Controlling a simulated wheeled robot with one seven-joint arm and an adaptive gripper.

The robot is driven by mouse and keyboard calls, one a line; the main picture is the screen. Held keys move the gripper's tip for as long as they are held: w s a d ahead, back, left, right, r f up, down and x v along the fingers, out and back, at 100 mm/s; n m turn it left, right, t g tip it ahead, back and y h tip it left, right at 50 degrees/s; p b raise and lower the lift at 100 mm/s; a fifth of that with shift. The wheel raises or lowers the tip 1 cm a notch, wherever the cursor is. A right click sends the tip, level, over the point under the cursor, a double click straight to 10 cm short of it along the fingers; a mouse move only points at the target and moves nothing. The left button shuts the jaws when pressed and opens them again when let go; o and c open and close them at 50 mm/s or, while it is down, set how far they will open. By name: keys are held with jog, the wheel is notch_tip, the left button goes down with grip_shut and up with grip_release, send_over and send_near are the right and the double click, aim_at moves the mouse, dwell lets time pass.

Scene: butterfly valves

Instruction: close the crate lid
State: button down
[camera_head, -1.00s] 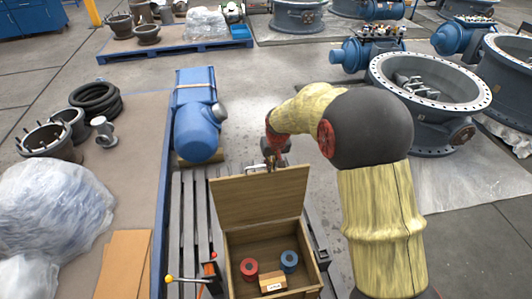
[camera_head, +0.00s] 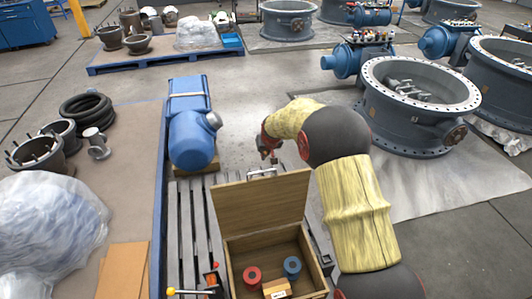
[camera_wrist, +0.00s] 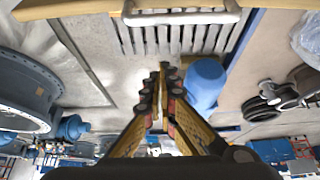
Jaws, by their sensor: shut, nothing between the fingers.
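The wooden crate (camera_head: 233,264) stands on a grey slatted pallet in the head view, with its lid (camera_head: 262,203) raised and tilted back on the far side. A red ring-shaped part (camera_head: 252,276), a blue one (camera_head: 292,266) and a small labelled wooden block (camera_head: 277,288) are inside it. A metal handle (camera_wrist: 181,14) shows at the lid's edge in the wrist view. My gripper (camera_head: 270,157) is behind the lid near its top edge; in the wrist view its fingers (camera_wrist: 163,75) are together and empty. Whether it touches the lid I cannot tell.
A lever with a yellow knob (camera_head: 171,292) stands left of the crate. A large grey valve ring (camera_head: 419,100) sits at the right. Bare floor lies behind the lid.

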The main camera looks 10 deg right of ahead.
jog(key=s, duration=0.1)
jog(key=s+f+b, duration=0.1)
jog(key=s, duration=0.1)
jog(key=shift+s+f, duration=0.15)
jog(key=shift+s, duration=0.15)
jog(key=shift+f, duration=0.1)
